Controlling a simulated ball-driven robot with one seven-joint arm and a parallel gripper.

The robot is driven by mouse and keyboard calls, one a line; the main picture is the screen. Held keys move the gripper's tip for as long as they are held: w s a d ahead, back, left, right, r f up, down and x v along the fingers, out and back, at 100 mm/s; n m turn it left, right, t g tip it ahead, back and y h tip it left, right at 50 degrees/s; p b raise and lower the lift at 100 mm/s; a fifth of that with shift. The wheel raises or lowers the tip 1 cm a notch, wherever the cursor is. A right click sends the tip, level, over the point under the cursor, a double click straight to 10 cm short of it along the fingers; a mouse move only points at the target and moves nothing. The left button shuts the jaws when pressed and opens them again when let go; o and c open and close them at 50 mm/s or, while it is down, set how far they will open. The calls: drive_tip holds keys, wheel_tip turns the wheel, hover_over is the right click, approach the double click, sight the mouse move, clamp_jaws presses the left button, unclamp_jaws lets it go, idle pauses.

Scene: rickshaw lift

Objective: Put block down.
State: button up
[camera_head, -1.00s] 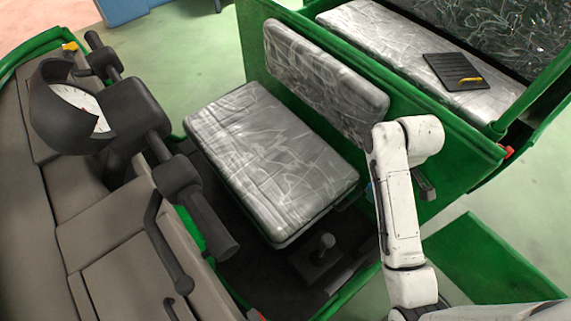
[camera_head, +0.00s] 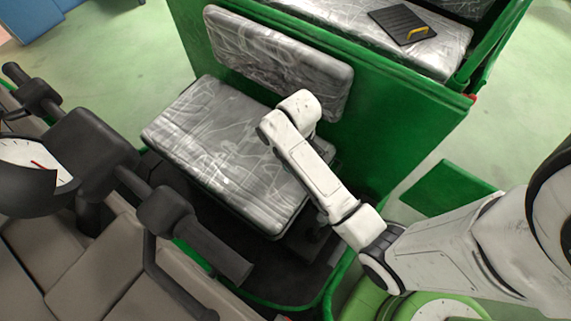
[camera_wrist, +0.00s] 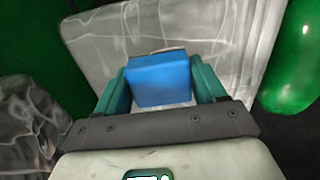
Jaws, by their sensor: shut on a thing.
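A blue block (camera_wrist: 160,79) is held between the teal fingers of my gripper (camera_wrist: 161,88) in the wrist view. The fingers are shut on its two sides. Behind the block in that view is a plastic-wrapped seat (camera_wrist: 90,38). I cannot tell whether the block touches the seat. In the head view my white arm reaches over the rickshaw's front seat (camera_head: 225,145), and its upper end is near the seat's back right part. The gripper and the block are hidden there behind the arm.
A seat backrest (camera_head: 285,62) and a green panel (camera_head: 400,105) stand behind the front seat. A dark board with a yellow handle (camera_head: 403,24) lies on the rear bench (camera_head: 350,30). Black handlebars (camera_head: 165,212) and a gauge (camera_head: 35,165) are at the left.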

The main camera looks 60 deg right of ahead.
drive_tip(key=f, duration=0.1)
drive_tip(key=w+a+f, duration=0.1)
drive_tip(key=w+f, duration=0.1)
drive_tip(key=shift+a, duration=0.35)
drive_tip(key=shift+w+f, duration=0.1)
drive_tip(key=shift+f, duration=1.6)
drive_tip(key=shift+f, duration=0.2)
drive_tip(key=o, duration=1.1)
